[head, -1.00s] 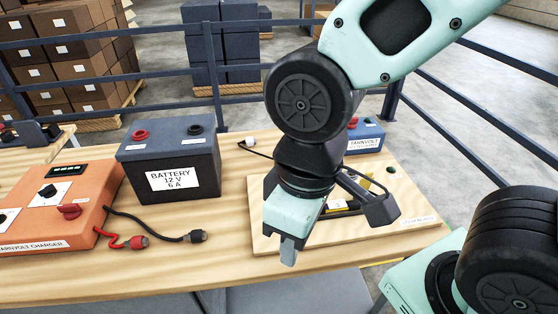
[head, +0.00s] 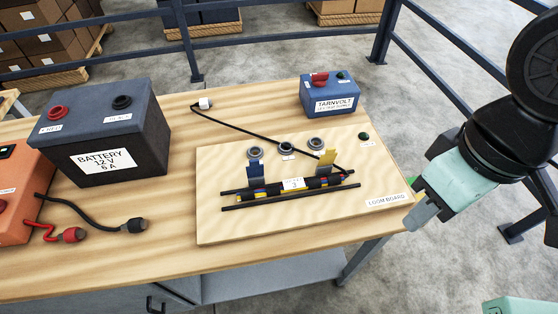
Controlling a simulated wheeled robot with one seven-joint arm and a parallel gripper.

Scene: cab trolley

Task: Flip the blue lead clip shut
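The blue lead clip (head: 256,176) stands raised on the left part of the wooden loom board (head: 225,215), above a dark cable bundle (head: 318,184) with coloured bands. A yellow clip (head: 325,165) stands raised on the right part of the same bundle. My gripper (head: 482,222) is off the board's right side, past the table edge, well apart from both clips.
A dark battery (head: 105,140) and part of an orange charger (head: 18,210) stand at left, with red and black leads in front. A blue Tarnvolt box (head: 329,96) stands behind the board. A black cord (head: 255,130) crosses to the board. Railings (head: 385,35) stand behind.

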